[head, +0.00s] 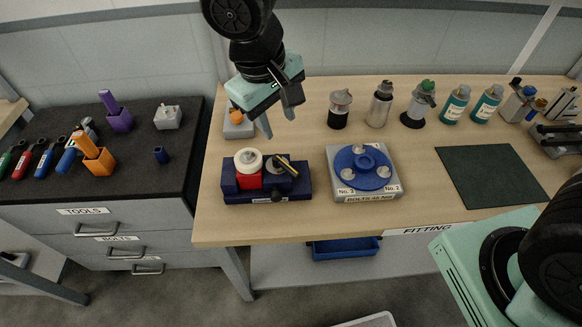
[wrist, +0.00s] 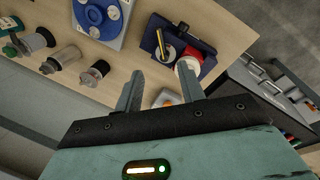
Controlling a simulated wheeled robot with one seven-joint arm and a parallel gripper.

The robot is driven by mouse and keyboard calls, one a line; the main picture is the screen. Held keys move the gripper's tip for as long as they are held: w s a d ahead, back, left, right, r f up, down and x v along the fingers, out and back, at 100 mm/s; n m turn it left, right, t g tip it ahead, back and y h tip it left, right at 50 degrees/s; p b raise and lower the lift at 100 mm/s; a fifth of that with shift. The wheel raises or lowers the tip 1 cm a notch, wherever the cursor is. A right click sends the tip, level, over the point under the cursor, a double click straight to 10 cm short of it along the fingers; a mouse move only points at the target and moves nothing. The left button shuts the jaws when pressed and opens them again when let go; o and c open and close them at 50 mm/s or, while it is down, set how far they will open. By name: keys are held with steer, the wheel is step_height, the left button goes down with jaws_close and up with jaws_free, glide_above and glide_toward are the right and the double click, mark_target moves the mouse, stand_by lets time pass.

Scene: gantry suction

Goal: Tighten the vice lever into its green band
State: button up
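The dark blue vice (head: 306,190) sits near the left front edge of the wooden bench. A red block (head: 249,181) with a white round part (head: 248,160) stands on its left side. A yellow and black bar (head: 287,166), which looks like the lever, lies tilted over a grey round part on its right side. I cannot make out a green band. In the wrist view the vice (wrist: 208,51) and bar (wrist: 161,42) show beyond the fingertips. My gripper (head: 279,124) is open and empty, above and behind the vice, touching nothing; its spread fingers show in the wrist view (wrist: 160,72).
A grey block with an orange knob (head: 237,117) stands behind the vice. A blue disc fixture (head: 363,150) is to its right. Several bottles line the back. A dark green mat (head: 487,176) lies clear at right. A black-topped tool cabinet (head: 181,143) stands at left.

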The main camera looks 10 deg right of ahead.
mark_target(291, 170)
steer(key=d+f, duration=0.1)
steer(key=f, duration=0.4)
steer(key=w+d+f+p, duration=0.1)
steer(key=f, duration=0.5)
steer(key=d+f+p, duration=0.1)
steer(key=f, duration=0.4)
steer(key=shift+w+f, duration=0.35)
steer(key=shift+f, duration=0.05)
jaws_close()
